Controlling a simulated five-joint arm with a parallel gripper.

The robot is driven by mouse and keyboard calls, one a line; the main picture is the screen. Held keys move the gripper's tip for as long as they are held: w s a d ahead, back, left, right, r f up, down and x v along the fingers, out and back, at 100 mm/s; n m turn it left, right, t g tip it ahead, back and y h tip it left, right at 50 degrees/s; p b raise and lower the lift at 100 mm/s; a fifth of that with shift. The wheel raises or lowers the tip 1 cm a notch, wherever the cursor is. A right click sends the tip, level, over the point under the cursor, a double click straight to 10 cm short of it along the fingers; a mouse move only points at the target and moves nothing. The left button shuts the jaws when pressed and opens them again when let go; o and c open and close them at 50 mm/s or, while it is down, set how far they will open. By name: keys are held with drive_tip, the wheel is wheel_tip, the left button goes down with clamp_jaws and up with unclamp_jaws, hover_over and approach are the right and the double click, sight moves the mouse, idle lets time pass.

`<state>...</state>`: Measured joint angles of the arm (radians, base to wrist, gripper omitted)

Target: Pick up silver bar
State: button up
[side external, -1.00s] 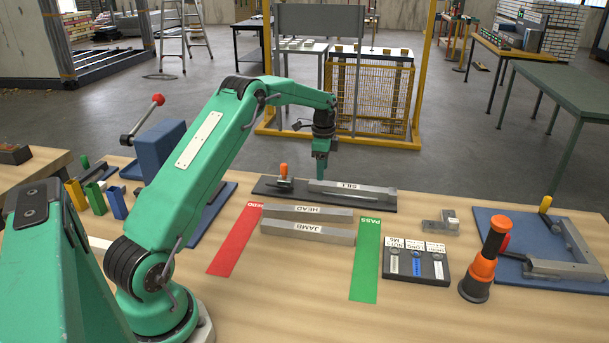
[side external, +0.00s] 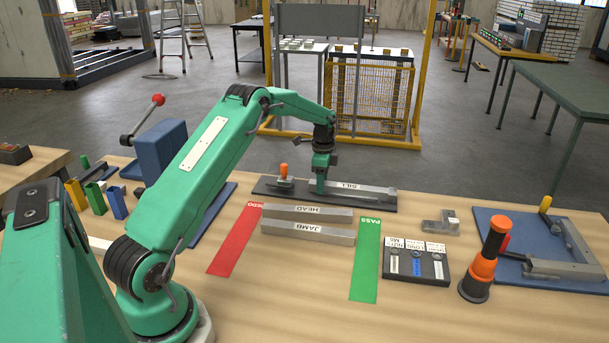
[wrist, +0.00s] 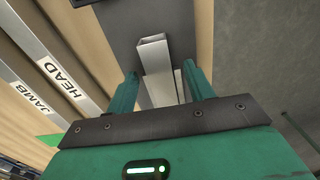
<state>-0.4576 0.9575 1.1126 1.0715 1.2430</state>
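A silver bar labelled SILL (side external: 376,190) lies on a dark base plate at the back of the bench. In the wrist view it is a hollow square tube (wrist: 157,68) with its open end showing. My gripper (side external: 320,190) is down at the left end of this bar. In the wrist view the fingers (wrist: 160,88) stand on either side of the bar, open, with gaps between. Two more silver bars, HEAD (side external: 275,212) and JAMB (side external: 275,229), lie in front, apart from the gripper.
The dark base plate (side external: 388,207) carries an orange-handled clamp (side external: 284,173) left of my gripper. A red REDO strip (side external: 233,243) and a green PASS strip (side external: 367,262) flank the front bars. An orange-black lamp-like post (side external: 483,262) and blue fixture (side external: 493,223) stand right.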

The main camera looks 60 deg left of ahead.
clamp_jaws()
drive_tip(key=shift+r, duration=0.1)
drive_tip(key=shift+r, duration=0.5)
wheel_tip(320, 180, up, 3)
drive_tip(key=shift+r, duration=0.1)
drive_tip(key=s+d+r, duration=0.1)
drive_tip(key=d+r, duration=0.5)
drive_tip(key=d, duration=0.5)
drive_tip(key=shift+d+r, duration=0.3)
